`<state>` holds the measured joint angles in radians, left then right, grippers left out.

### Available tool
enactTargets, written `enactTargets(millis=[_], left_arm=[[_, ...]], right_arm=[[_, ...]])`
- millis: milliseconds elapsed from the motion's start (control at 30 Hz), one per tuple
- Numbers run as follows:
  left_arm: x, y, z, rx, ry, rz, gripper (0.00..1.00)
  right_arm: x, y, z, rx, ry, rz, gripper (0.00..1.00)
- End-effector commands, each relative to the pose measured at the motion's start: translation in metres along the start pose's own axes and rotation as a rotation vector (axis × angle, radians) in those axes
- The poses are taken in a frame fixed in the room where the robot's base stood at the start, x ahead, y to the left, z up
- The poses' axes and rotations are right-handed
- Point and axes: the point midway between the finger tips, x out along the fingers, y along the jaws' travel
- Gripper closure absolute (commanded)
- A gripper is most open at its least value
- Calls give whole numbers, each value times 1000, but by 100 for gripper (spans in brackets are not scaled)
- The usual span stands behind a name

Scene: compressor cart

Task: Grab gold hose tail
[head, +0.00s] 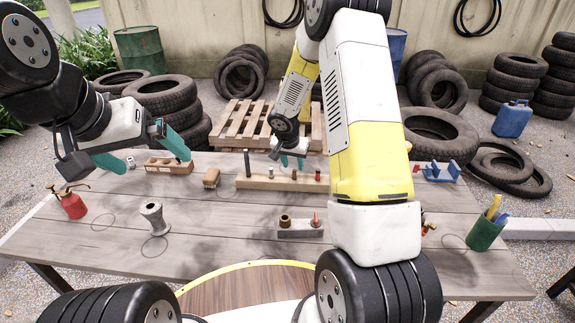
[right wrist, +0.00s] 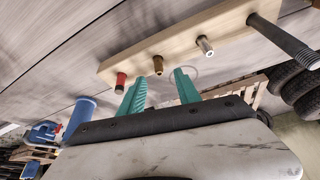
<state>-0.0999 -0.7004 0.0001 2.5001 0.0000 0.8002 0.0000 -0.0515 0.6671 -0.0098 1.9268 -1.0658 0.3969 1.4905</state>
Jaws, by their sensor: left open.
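The gold hose tail (right wrist: 158,64) stands on a pale wooden rack (right wrist: 118,68), between a red-topped piece (right wrist: 120,82) and a silver piece (right wrist: 205,45). A tall dark bolt (right wrist: 285,42) stands at the rack's other end. My right gripper (right wrist: 159,76) is open, its teal fingers apart and pointing toward the gold hose tail, which shows between the tips. I cannot tell whether they touch it. In the head view my right gripper (head: 292,163) is over the rack (head: 262,183) and mostly hides the hose tail. My left gripper (head: 155,164) is open and empty at the table's left.
A grey block (head: 301,230) holds small parts. A green cup (head: 486,232) is at right.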

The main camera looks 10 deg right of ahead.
Motion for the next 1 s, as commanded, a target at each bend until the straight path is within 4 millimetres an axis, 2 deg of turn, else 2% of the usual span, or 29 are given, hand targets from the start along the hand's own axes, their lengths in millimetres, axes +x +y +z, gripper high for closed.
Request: enactTargets(millis=[300, 600, 633, 833, 1000], left_arm=[[0, 0, 0, 0, 0, 0, 0], [0, 0, 0, 0, 0, 0, 0], [0, 0, 0, 0, 0, 0, 0], [0, 0, 0, 0, 0, 0, 0], [0, 0, 0, 0, 0, 0, 0]], right_arm=[[44, 2, 3, -1, -1, 2, 60], [50, 1, 3, 0, 0, 1, 60], [50, 1, 3, 0, 0, 1, 62], [50, 1, 3, 0, 0, 1, 100], [50, 1, 3, 0, 0, 0, 100]])
